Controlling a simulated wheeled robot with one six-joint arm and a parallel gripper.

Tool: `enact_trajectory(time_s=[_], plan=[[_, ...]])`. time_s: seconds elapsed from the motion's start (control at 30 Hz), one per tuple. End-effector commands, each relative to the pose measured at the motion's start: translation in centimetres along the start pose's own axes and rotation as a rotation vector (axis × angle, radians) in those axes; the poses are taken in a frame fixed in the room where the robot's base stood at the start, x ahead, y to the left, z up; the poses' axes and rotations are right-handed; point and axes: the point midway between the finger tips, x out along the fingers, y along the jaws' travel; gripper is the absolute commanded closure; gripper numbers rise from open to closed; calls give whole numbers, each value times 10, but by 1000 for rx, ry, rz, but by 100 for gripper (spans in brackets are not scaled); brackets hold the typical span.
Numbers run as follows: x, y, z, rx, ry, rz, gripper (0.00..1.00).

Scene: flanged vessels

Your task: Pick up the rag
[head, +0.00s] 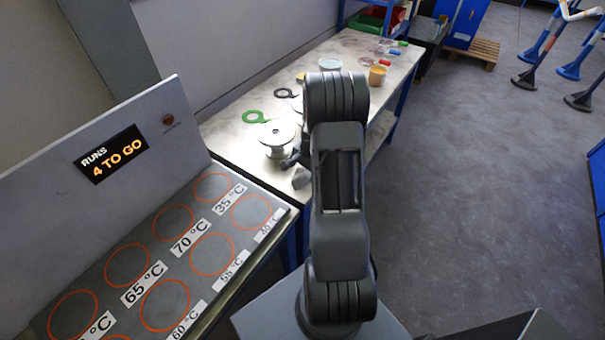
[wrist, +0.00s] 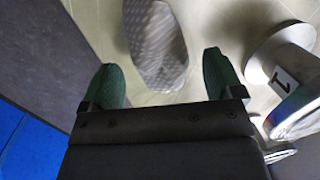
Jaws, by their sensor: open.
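The rag (wrist: 155,40) is a pale grey cloth with a fine pattern. In the wrist view it lies bunched on the bench top, ahead of and between my fingertips. My gripper (wrist: 161,78) is open, with a green fingertip on each side. The rag's near end reaches toward the gap between the fingers; I cannot tell how far above the bench they are. In the head view the rag (head: 301,178) is a small grey lump at the bench's near edge, partly hidden by my arm. My gripper (head: 291,160) shows only partly beside it.
The bench (head: 235,135) also holds a green ring (head: 254,117), a black ring (head: 284,93) and tubs. A heating plate (head: 185,250) with marked circles adjoins it.

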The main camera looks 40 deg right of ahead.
Motion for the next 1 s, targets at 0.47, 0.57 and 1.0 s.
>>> enact_trajectory(time_s=[0.47,0.57,1.0], plan=[[14,0,0,0,1,-1,19],[14,0,0,0,1,-1,28],[13,0,0,0,1,-1,68]])
